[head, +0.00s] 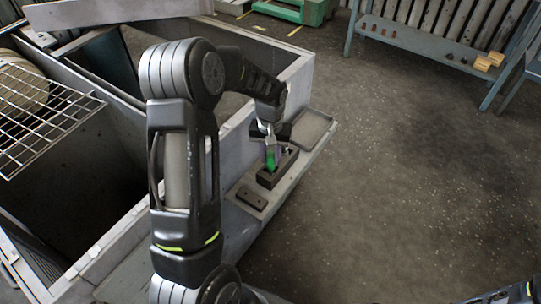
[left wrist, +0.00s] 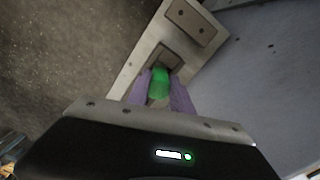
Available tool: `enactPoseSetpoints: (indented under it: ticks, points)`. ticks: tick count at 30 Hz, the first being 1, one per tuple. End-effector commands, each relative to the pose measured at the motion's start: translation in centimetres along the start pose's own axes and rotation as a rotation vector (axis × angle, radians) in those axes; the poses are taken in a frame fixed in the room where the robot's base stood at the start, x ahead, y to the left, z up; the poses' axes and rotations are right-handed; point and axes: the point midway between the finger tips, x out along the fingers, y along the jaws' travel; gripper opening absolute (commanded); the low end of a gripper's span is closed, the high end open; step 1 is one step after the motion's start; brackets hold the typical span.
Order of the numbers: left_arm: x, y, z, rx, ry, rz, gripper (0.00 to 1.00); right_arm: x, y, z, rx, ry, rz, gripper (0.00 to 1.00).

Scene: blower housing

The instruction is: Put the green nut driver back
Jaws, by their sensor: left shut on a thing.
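The green nut driver (head: 271,158) is between the fingers of my left gripper (head: 271,150), above a dark block with an opening (head: 284,172) on the ledge. The left wrist view also shows the green nut driver (left wrist: 159,82), gripped between the purple fingertips of my left gripper (left wrist: 162,92). The dark block (left wrist: 169,57) lies just beyond it there. The lower end of the driver is hidden, so I cannot tell whether it is inside the block. My right gripper is not in view.
A flat dark plate with two holes (head: 252,198) lies on the ledge near the block. A shallow tray (head: 311,128) is at the ledge's far end. The grey housing (head: 112,235) with open bays stands left, with a wire rack (head: 40,105).

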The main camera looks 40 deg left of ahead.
Motion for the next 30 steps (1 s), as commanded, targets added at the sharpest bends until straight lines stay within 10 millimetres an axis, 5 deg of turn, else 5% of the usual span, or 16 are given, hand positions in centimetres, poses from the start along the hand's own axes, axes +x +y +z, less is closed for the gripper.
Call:
enactPoseSetpoints:
  ticks: [6, 7, 16, 21, 30]
  points:
    - [-0.03, 0.0, -0.01, 0.0, 0.0, 0.0, 0.0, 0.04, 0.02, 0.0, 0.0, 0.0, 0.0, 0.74]
    - [-0.03, 0.0, -0.01, 0.0, 0.0, 0.0, 0.27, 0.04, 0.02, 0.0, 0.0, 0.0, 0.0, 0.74]
    - [-0.02, -0.01, -0.01, 0.0, 0.0, 0.0, 0.52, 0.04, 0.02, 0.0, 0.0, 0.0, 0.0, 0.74]
    - [-0.01, -0.01, 0.0, 0.0, 0.0, 0.0, 0.52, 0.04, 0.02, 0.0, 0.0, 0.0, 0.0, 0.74]
    - [0.0, -0.01, 0.01, 0.0, 0.0, 0.0, 0.74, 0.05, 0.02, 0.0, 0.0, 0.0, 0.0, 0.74]
